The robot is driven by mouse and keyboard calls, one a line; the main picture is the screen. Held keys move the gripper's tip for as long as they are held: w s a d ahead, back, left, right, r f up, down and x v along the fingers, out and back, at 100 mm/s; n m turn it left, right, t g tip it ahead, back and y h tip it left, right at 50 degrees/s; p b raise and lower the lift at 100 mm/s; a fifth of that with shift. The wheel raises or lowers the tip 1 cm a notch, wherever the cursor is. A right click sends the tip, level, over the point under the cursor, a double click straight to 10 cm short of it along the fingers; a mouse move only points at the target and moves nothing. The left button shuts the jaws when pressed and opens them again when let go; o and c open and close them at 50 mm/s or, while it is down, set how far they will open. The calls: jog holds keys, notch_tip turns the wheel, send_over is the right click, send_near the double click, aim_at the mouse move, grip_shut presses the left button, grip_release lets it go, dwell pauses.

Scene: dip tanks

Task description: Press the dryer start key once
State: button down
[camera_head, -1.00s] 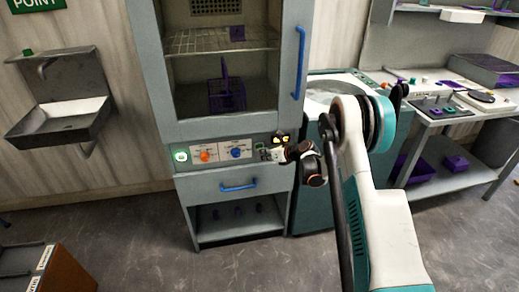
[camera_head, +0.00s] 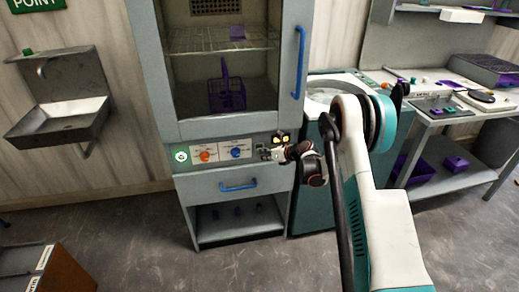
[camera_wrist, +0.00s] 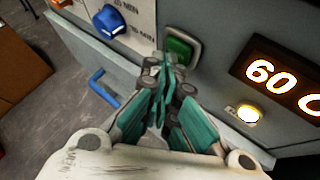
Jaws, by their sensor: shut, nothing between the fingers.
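The dryer is a grey cabinet (camera_head: 205,131) with a glass door and a control strip below it. In the wrist view, a square green key (camera_wrist: 180,46) in a pale frame sits between a blue knob (camera_wrist: 108,20) and a lit display reading 60 C (camera_wrist: 285,85). My gripper (camera_wrist: 158,65) is shut and empty, its fingertips at the lower left edge of the green key, covering part of its frame. I cannot tell whether they touch it. In the head view my gripper (camera_head: 271,154) is at the right end of the strip.
An amber lamp (camera_wrist: 248,113) glows under the display. A blue drawer handle (camera_head: 238,186) is below. A teal-sided tank (camera_head: 312,205) stands close on the right.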

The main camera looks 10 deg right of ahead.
jog(key=shift+s, duration=0.5)
